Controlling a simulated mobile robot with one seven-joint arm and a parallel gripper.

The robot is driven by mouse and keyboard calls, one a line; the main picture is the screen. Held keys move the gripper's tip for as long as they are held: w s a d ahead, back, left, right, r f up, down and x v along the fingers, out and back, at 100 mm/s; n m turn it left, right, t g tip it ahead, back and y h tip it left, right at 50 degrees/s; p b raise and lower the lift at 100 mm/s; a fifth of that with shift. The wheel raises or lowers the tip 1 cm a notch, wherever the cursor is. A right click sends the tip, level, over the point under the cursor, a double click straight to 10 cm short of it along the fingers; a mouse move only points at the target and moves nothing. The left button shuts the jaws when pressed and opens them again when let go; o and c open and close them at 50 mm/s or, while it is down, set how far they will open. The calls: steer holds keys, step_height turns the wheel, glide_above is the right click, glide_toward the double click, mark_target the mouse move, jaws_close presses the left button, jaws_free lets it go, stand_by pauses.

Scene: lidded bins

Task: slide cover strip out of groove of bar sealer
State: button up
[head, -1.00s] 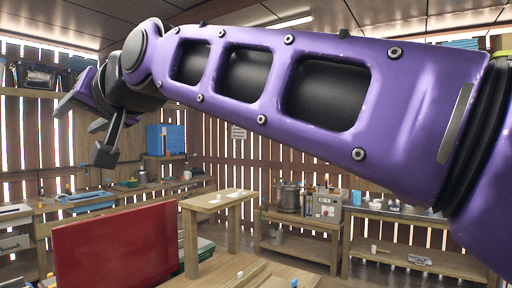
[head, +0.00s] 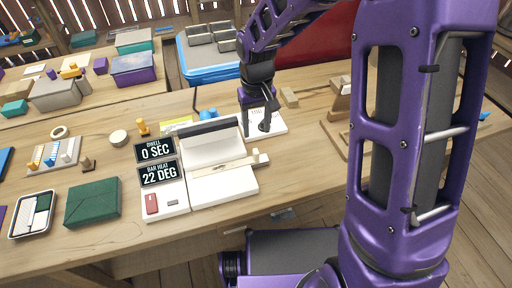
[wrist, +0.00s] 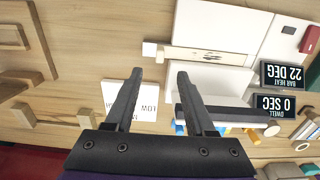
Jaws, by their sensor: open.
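The white bar sealer (head: 222,187) stands on the wooden bench, its raised bar at the back and its displays reading 0 SEC and 22 DEG. The pale cover strip (head: 222,168) lies along its front part, and a small block-like end (head: 262,157) sticks out past the right side. In the wrist view the strip (wrist: 205,54) lies beyond my fingertips, its end (wrist: 150,49) nearly in line with the gap. My gripper (wrist: 159,75) is open and empty. In the head view my gripper (head: 264,124) points down above a printed white card, behind and apart from the strip's end.
The printed card (head: 277,122) lies right of the sealer. A wooden stand (head: 340,105) is further right. Bare bench lies right of the strip's end.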

mark_target(257, 151)
step_height(257, 151, down, 11)
steer(key=shift+w+f+b, duration=0.1)
steer(key=shift+w+b, duration=0.05)
steer(key=shift+b, duration=0.4)
jaws_close()
steer(key=shift+w+d+p, duration=0.1)
steer(key=shift+w+d, duration=0.15)
steer(key=shift+d, duration=0.55)
steer(key=shift+w+d+p, duration=0.15)
steer(key=shift+w+d, duration=0.05)
steer(key=shift+d, duration=0.6)
steer(key=shift+w+d+p, duration=0.1)
steer(key=shift+w+d, duration=0.15)
steer(key=shift+d, duration=0.55)
steer(key=shift+w+d+p, duration=0.1)
steer(key=shift+w+d, duration=0.15)
steer(key=shift+d, duration=0.55)
steer(key=shift+w+d+p, duration=0.15)
steer(key=shift+w+d, duration=0.05)
steer(key=shift+d, duration=0.55)
steer(key=shift+w+d+p, duration=0.1)
steer(key=shift+w+d, duration=0.15)
steer(key=shift+d, duration=0.55)
